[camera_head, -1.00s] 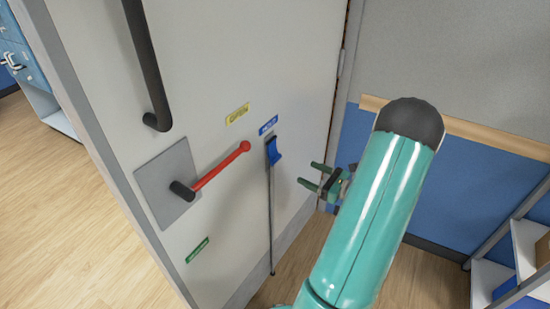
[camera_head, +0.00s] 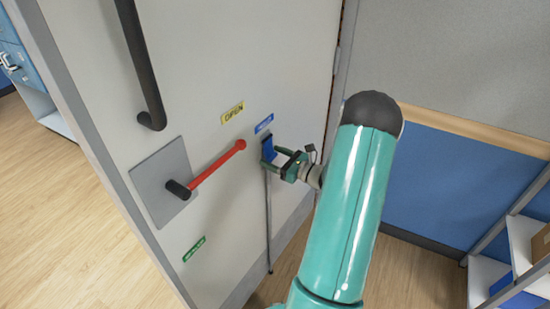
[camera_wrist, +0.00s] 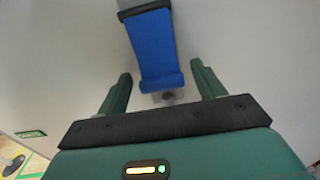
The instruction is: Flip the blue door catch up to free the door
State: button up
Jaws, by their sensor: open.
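The blue door catch (camera_head: 268,149) sits on the grey door (camera_head: 225,80), just below a small blue label and at the top of a thin vertical rod. In the wrist view the blue catch (camera_wrist: 152,48) fills the upper middle, with a dark strip at its far end. My gripper (camera_head: 276,158) is at the catch, its green fingers pointing at the door. In the wrist view my gripper (camera_wrist: 161,88) is open, with one finger on each side of the catch's near end. Gaps show between fingers and catch; I cannot tell whether they touch it.
A red lever (camera_head: 217,165) on a grey plate (camera_head: 160,182) is left of the catch. A black bar handle (camera_head: 142,65) is above it. Shelves (camera_head: 515,250) stand at the right. Wooden floor is clear at lower left.

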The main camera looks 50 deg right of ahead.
aim_at(272, 156)
jog(key=c, duration=1.3)
jog(key=g, duration=0.1)
jog(key=s+r+g, duration=0.1)
jog(key=s+g, duration=0.1)
jog(key=shift+d+r+g+h, duration=0.2)
jog(key=shift+r+g+h, duration=0.1)
jog(key=shift+g+h, duration=0.1)
jog(key=r+g, duration=0.1)
jog(key=g, duration=0.1)
jog(key=s+g, duration=0.1)
jog(key=shift+s+d+r+g+h, duration=0.1)
jog(key=shift+s+r+g+h, duration=0.05)
jog(key=shift+r+g+h, duration=0.2)
jog(key=shift+s+d+r+g+h, duration=0.1)
jog(key=shift+s+r+g+h, duration=0.1)
jog(key=shift+r+g, duration=0.85)
jog(key=shift+s+r+g+h, duration=0.1)
jog(key=shift+r+g+h, duration=0.35)
jog(key=shift+g, duration=1.15)
jog(key=shift+s+d+r+g, duration=0.1)
jog(key=shift+s+r+g, duration=0.05)
jog(key=shift+r+g, duration=1)
jog(key=shift+f, duration=0.2)
